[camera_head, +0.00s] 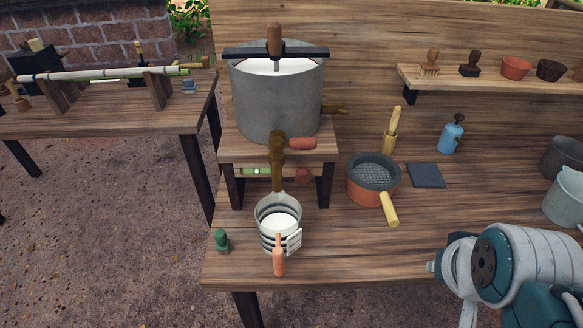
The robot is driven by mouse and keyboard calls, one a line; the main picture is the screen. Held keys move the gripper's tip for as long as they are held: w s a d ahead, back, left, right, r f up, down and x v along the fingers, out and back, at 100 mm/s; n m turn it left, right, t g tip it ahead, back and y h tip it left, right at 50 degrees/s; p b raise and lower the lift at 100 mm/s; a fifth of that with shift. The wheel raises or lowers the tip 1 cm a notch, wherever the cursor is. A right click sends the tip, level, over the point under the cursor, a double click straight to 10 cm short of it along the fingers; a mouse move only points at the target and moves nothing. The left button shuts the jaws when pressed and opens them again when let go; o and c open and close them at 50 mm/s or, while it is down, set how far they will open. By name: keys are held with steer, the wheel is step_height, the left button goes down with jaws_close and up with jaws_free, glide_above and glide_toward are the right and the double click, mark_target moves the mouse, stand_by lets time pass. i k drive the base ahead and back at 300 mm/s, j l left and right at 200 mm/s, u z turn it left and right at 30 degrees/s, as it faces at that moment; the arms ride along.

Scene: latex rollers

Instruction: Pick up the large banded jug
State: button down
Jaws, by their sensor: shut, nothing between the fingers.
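The large banded jug (266,224) stands upright near the front left of the workbench. It is pale grey with dark bands and holds white liquid. A pink-handled piece (279,260) and a small white label (294,242) are at its front. A brown tap (277,160) hangs down from above, its lower end at or over the jug's far rim; I cannot tell whether they touch. Part of my grey and teal arm shows at the lower right, well away from the jug. I cannot make out my gripper's fingers in this view.
A large grey vat (275,105) stands on a wooden stand (228,155) behind the jug. A green stopper-like object (221,240) is close to the jug's left. A red-brown pan (364,195) with a yellow handle sits to its right. The workbench (350,255) front is clear.

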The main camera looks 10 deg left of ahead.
mark_target(278, 216)
steer(key=u, duration=1.15)
steer(key=z, duration=2.45)
steer(key=u, duration=2.45)
steer(key=i+j+z, duration=0.1)
steer(key=j, duration=0.3)
steer(key=i+j, duration=0.1)
steer(key=j, duration=0.35)
steer(key=l+z, duration=0.05)
